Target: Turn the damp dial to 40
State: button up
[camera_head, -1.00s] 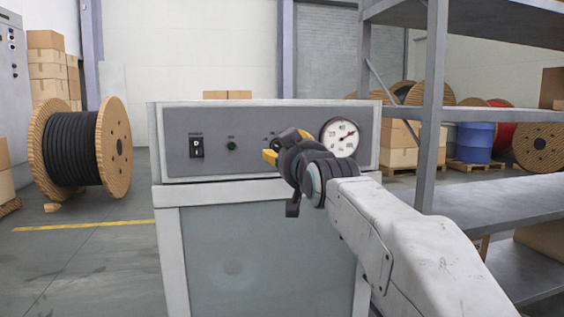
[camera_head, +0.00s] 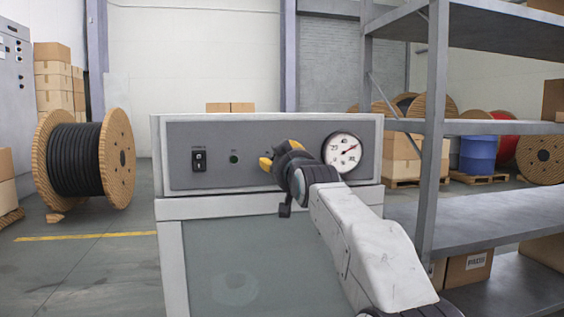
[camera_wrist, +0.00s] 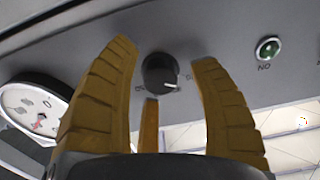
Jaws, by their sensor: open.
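The dial (camera_wrist: 161,75) is a black round knob with a white pointer mark on a grey panel. In the wrist view it sits between and just beyond the yellow fingers of my gripper (camera_wrist: 165,70), with gaps on both sides. The pointer mark points to the right in that view. Some lettering by the dial is partly hidden by the fingers and too small to read. My gripper (camera_head: 271,156) is open and empty in front of the panel. In the head view my gripper and wrist hide the dial.
The panel (camera_head: 215,180) also carries a black rocker switch (camera_head: 199,160), a green lamp (camera_head: 234,158) and a round gauge (camera_head: 342,152) with a red needle, close to my arm. A metal shelf (camera_head: 432,130) stands at right. A cable drum (camera_head: 117,158) and open floor lie at left.

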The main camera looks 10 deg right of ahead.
jog(key=shift+c, duration=0.3)
grip_shut()
dwell(0.4)
